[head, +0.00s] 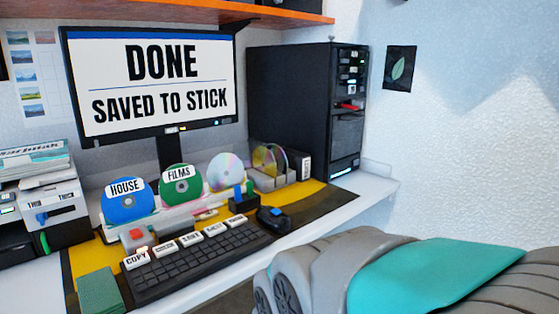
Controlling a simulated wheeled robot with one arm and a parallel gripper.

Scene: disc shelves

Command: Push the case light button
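A tall black computer case (287,108) stands at the back right of the desk, its narrow front face turned to the right. Small lit panels (353,68) run down the upper front, with a red part (350,105) sticking out below them. A pale light strip (344,172) glows near the case's foot. Small knobs or buttons show at the top front edge, but I cannot tell which part is the case light button. A grey and teal part of my arm fills the lower right. My gripper's fingertips are not in view.
A monitor (150,85) reads "DONE SAVED TO STICK". A keyboard (200,262), labelled keys, mouse (273,218) and discs in a rack crowd the desk. A disc holder (284,178) stands beside the case. An orange shelf (200,10) hangs above. Bare desk (378,187) shows right of the case.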

